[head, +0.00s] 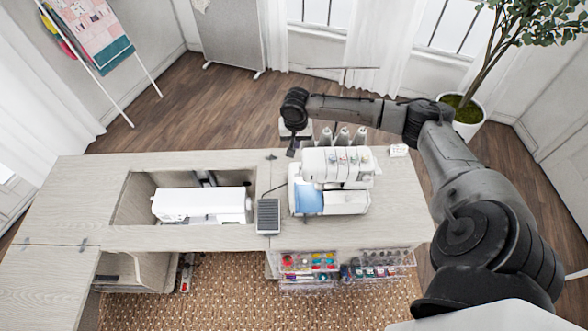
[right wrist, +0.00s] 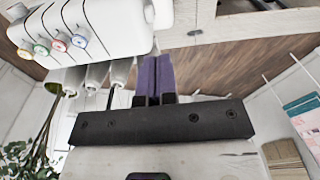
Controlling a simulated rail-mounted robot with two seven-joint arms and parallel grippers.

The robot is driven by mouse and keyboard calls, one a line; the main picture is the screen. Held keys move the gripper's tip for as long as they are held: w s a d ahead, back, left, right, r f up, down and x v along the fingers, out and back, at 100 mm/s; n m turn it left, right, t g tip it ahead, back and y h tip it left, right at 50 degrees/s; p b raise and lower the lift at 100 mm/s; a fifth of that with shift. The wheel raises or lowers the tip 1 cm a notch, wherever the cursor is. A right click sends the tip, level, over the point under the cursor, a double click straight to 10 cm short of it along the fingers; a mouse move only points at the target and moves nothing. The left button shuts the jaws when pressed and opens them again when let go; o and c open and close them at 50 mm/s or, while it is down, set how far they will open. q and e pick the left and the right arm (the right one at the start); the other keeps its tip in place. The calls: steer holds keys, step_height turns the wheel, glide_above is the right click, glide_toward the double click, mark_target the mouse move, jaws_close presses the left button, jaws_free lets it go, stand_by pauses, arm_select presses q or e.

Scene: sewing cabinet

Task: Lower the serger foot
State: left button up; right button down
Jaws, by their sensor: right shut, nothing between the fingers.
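The white serger (head: 338,168) stands on the cabinet top (head: 400,215), with a light-blue panel on its front left and thread cones (head: 342,137) behind it. Its presser foot and the foot's lever cannot be made out. My right gripper (head: 291,152) is at the serger's back left corner, pointing down, its fingers small in the head view. In the right wrist view its purple fingers (right wrist: 155,76) are shut together and empty. The serger body (right wrist: 85,28) with coloured dials fills the upper left there, apart from the fingers in the picture. My left gripper is not in view.
A white sewing machine (head: 202,205) sits in the cabinet opening at left. A dark foot pedal (head: 268,215) lies between the two machines. Clear thread trays (head: 308,262) are below the front edge.

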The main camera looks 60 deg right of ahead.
stand_by(0.4)
steer(key=f, duration=0.6)
steer(key=f+p, duration=0.1)
steer(key=f, duration=0.4)
steer(key=shift+s+a+f, duration=0.15)
steer(key=shift+a+f, duration=0.05)
steer(key=shift+f, duration=0.15)
steer(key=shift+s+a+f+p, duration=0.1)
steer(key=shift+a+f+p, duration=0.1)
steer(key=shift+f, duration=0.25)
steer(key=shift+s+a+f+p, duration=0.1)
steer(key=shift+a+f+p, duration=0.1)
steer(key=shift+f, duration=0.2)
steer(key=shift+a+f, duration=0.1)
